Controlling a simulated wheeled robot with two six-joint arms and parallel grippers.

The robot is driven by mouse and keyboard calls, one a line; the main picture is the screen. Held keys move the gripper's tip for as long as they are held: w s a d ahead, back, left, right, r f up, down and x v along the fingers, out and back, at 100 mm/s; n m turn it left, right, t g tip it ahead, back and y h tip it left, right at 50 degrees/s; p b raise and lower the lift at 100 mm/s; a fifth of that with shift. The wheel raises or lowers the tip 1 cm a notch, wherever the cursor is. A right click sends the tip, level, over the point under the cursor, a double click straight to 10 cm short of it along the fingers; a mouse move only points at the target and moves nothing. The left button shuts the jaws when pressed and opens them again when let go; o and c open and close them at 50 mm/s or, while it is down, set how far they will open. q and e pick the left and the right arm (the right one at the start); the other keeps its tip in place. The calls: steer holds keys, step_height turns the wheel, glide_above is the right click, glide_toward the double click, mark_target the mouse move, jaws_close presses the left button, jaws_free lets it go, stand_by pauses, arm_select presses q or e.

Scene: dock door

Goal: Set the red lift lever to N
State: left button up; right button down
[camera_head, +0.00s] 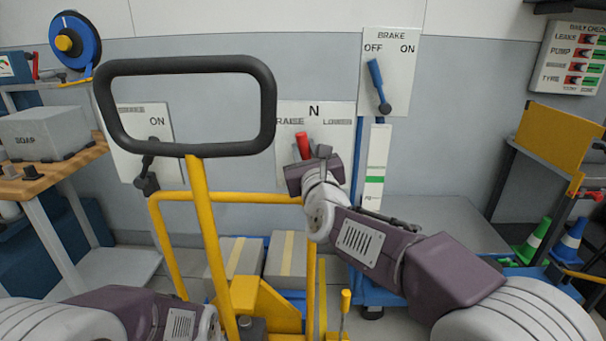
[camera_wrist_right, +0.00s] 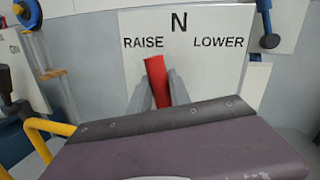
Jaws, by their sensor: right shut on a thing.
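The red lift lever (camera_head: 304,143) stands in front of a white panel (camera_head: 343,167) marked RAISE, N and LOWER. In the right wrist view the red lever (camera_wrist_right: 157,80) leans to the left of the N, its top below the end of the word RAISE. My right gripper (camera_head: 308,160) is shut on the lever, with a grey finger on each side of it (camera_wrist_right: 161,93). The lever's lower part is hidden behind the gripper. My left arm shows at the lower left of the head view, but its gripper is not in view.
A yellow pallet truck with a black loop handle (camera_head: 265,105) stands in front, left of the lever. A brake panel (camera_head: 400,70) with a blue lever (camera_head: 376,85) is at the upper right. Boxes (camera_head: 287,258) sit low behind the truck.

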steer(key=m+b, duration=0.1)
steer(key=d+b, duration=0.1)
steer(key=b, duration=0.1)
steer(key=shift+d+f+m, duration=0.2)
steer(key=shift+f+m, duration=0.05)
steer(key=shift+m, duration=0.15)
arm_select(q)
steer(key=shift+f+b, duration=0.7)
steer(key=shift+f, duration=2.2)
arm_select(e)
steer(key=shift+d+r+m+t, duration=0.25)
steer(key=shift+m+t, duration=0.05)
steer(key=shift+m, duration=0.2)
steer(key=c, duration=1.2)
jaws_free()
